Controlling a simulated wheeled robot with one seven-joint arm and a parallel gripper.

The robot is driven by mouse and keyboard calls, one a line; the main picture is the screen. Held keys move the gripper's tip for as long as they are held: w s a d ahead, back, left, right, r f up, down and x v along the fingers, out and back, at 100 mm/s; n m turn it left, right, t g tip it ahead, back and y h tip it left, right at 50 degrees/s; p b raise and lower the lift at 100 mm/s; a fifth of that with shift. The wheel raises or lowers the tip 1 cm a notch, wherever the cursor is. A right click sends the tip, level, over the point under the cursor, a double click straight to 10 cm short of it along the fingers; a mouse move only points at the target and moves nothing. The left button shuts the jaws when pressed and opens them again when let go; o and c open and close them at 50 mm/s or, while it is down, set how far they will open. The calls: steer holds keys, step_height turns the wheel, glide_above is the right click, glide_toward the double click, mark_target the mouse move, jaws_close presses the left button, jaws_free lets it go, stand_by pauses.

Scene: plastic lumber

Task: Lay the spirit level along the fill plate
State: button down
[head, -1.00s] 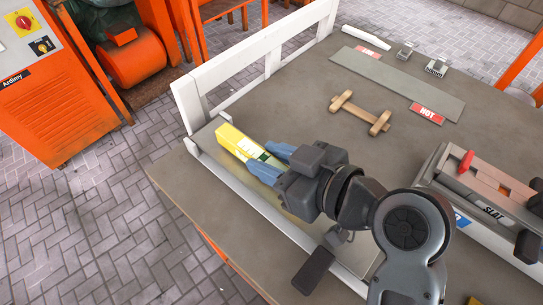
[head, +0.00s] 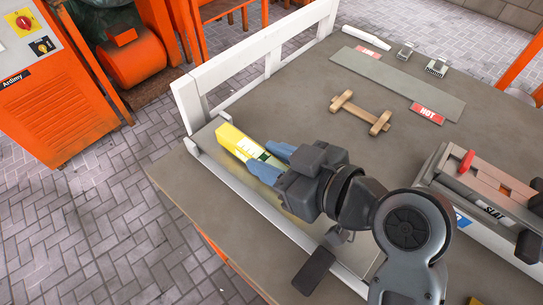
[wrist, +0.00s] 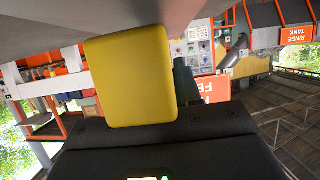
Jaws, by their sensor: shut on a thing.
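The spirit level (head: 233,140) is yellow with a pale vial window, and it lies low along the fill plate at the table's left side. My gripper (head: 267,161) is shut on it, with blue fingers on either side. The fill plate (head: 209,135) is a grey strip with white edging beside the level; much of it is hidden by my arm. In the wrist view the yellow end of the level (wrist: 128,80) fills the middle. I cannot tell whether the level's underside touches the plate.
A wooden double-ended piece (head: 360,112) lies mid-table. Behind it are a grey strip with a red HOT label (head: 427,113), a white tube (head: 366,38) and small metal parts (head: 436,68). A SLAT fixture (head: 490,205) stands at right. A white rail (head: 255,65) borders the back left.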

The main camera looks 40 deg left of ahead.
steer(key=shift+f, duration=0.25)
steer(key=shift+c, duration=1.4)
jaws_free()
steer(key=shift+f, duration=0.15)
steer(key=shift+r+p, duration=2.65)
steer(key=shift+r, duration=1.2)
steer(key=shift+f, duration=0.1)
